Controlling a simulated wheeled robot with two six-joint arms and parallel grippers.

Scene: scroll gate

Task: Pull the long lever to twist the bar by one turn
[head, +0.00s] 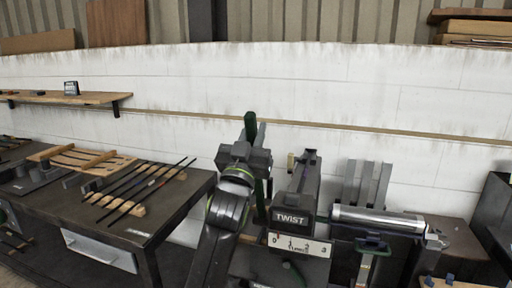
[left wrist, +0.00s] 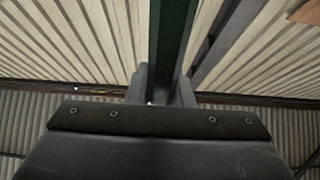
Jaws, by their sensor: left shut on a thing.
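The long lever (head: 250,124) is dark green and stands nearly upright beside the twist machine. My left gripper (head: 246,150) is shut on it near its top, with the upper end sticking out above the jaws. In the left wrist view, the lever (left wrist: 172,40) runs up from between the two fingers (left wrist: 162,92). The twist machine (head: 292,217) carries a TWIST plate and a white turns scale (head: 300,246) numbered 0 to 3. A small red mark shows near the 0. I cannot make out the bar to be twisted. My right gripper is not in view.
A steel roller (head: 378,220) lies right of the machine, with a green-topped tool (head: 372,246) before it. A dark workbench (head: 165,215) with several dark rods (head: 150,188) on wooden rests stands left. A white wall (head: 300,90) closes off the back.

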